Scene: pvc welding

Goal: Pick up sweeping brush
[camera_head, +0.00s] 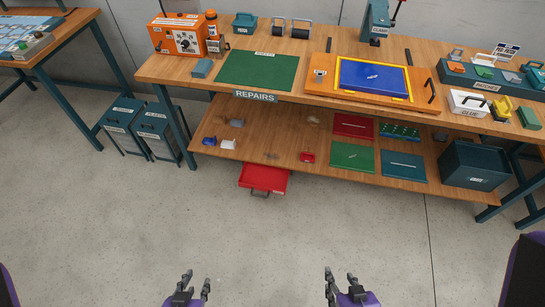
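I cannot make out a sweeping brush with certainty. Small things lie on the lower shelf (265,140) of the repairs bench, among them a blue one (209,141), a white one (228,145), a grey one (235,123) and a red one (308,157). They are too small to identify. My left gripper (196,279) and my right gripper (340,276) are both open and empty at the bottom of the view, over the floor and well short of the bench.
A red tray-like thing with a handle (265,179) sits below the shelf's front edge. The bench top holds a green mat (258,71), an orange box (175,38) and an orange board (325,78). Dark bins (155,128) stand at left. The floor (270,235) ahead is clear.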

